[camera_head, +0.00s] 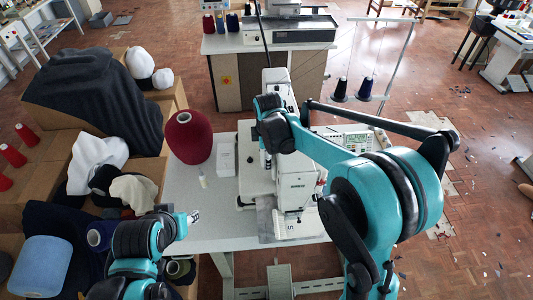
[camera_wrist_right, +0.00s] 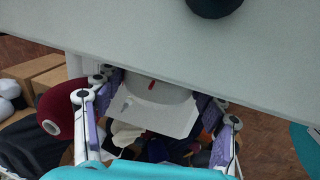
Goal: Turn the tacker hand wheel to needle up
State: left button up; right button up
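The tacker (camera_head: 296,187) is a white sewing machine on the grey table. My right arm reaches over it from the right, and my right gripper (camera_head: 265,160) is mostly hidden at its far left side in the head view. In the right wrist view the right gripper (camera_wrist_right: 160,90) is open, its two fingers spread on either side of a pale rounded part with a red mark, which looks like the hand wheel (camera_wrist_right: 152,88). I cannot tell if the fingers touch it. My left gripper (camera_head: 192,216) is over the table's left edge, its fingers too small to judge.
A dark red yarn cone (camera_head: 189,137), a white box (camera_head: 226,158) and a small bottle (camera_head: 203,181) stand on the table (camera_head: 190,187) left of the tacker. A thread stand with dark spools (camera_head: 340,88) is behind. Boxes with cloth (camera_head: 88,95) crowd the left.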

jog(key=shift+s+f+t+b, duration=0.2)
jog(key=shift+t+b, duration=0.35)
jog(key=shift+t, duration=0.25)
jog(key=shift+r+t, duration=0.1)
jog(key=shift+t, duration=0.5)
jog(key=o, duration=1.2)
jog(key=shift+c, duration=0.2)
jog(key=shift+r, duration=0.1)
jog(key=v, duration=1.2)
